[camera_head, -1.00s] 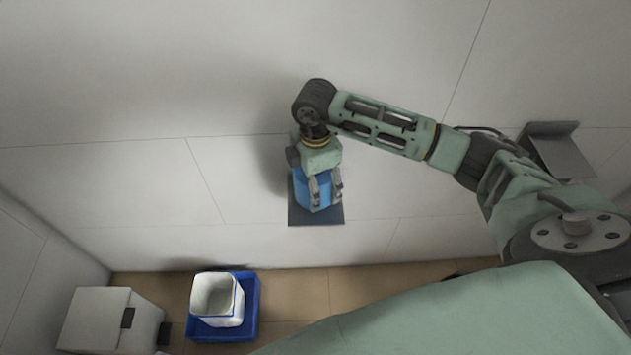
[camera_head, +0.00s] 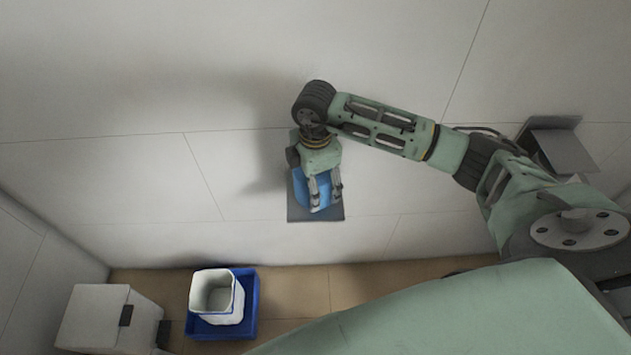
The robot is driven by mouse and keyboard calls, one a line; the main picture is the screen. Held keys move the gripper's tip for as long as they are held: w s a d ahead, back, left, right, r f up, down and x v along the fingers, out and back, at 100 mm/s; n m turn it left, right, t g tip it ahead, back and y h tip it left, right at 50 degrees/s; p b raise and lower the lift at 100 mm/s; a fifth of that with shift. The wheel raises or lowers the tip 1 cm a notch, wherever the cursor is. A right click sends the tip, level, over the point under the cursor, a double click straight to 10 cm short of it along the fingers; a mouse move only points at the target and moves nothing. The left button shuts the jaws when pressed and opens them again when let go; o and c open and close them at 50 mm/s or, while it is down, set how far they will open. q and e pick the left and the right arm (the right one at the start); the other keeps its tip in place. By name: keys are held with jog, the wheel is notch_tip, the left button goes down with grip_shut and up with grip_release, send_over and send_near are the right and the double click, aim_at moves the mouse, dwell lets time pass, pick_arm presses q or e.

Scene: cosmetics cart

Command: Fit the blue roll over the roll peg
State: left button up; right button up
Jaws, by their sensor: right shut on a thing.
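The blue roll (camera_head: 301,192) is over a dark grey plate (camera_head: 300,216) at the white wall, in the middle of the head view. My right gripper (camera_head: 325,202) reaches down from above and is shut on the blue roll, with its fingers on the roll's near right side. The gripper body covers the roll's top. The roll peg cannot be made out, and I cannot tell whether the roll is around it. I cannot tell whether the roll touches the plate. My left gripper is not in view.
A second dark grey bracket (camera_head: 567,152) is on the wall at the right. A white bin (camera_head: 217,294) stands in a blue tray (camera_head: 252,307) on the brown floor at the lower left. A white box (camera_head: 98,315) stands left of it.

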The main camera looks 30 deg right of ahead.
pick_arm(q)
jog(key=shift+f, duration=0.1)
pick_arm(e)
jog(key=shift+f, duration=0.2)
jog(key=o, duration=1.3)
jog(key=shift+r, duration=0.25)
notch_tip(320, 180, up, 7)
jog(key=shift+r, duration=0.15)
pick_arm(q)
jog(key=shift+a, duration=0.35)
pick_arm(e)
jog(key=shift+r, duration=0.15)
